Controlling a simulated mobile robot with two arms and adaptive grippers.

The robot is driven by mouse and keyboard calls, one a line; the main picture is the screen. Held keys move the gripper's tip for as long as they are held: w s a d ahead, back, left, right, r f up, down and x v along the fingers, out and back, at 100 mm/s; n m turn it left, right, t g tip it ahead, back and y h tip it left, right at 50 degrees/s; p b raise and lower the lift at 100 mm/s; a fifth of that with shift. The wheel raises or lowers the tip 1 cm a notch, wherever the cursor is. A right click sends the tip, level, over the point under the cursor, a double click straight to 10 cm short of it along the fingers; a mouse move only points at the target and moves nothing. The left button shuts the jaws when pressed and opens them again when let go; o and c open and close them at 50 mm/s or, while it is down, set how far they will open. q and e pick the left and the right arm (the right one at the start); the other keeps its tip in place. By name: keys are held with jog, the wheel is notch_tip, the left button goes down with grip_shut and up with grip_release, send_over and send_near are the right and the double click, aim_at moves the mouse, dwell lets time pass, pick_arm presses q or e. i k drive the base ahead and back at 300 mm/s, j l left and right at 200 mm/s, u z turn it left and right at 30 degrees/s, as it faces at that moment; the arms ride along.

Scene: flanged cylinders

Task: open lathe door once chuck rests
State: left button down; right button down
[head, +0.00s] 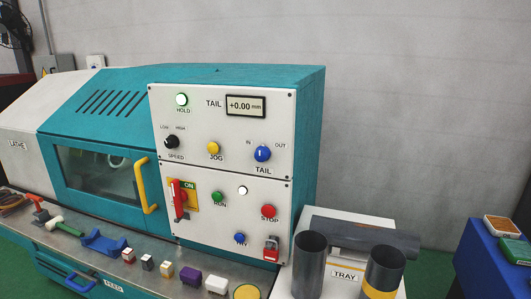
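The teal lathe (100,134) stands at the left and centre. Its door (84,200) has a dark window and a yellow handle (146,185), and it looks shut. Behind the window a pale round shape, perhaps the chuck (119,163), shows dimly; I cannot tell whether it turns. On the panel, the HOLD lamp (182,99) glows whitish green and the display (246,106) reads +0.00 mm. The red main switch (179,200) is beside the ON mark. The green RUN button (217,197) and red STOP button (269,211) are below. Neither gripper is in view.
A bench ledge (75,247) before the lathe holds several small blocks and tools. At the right, a white tray stand (345,288) carries dark cylinders (310,265), one lying across the back. A blue table (490,265) with small boxes stands far right.

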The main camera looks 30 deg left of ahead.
aim_at(111, 114)
jog(key=u, duration=2.15)
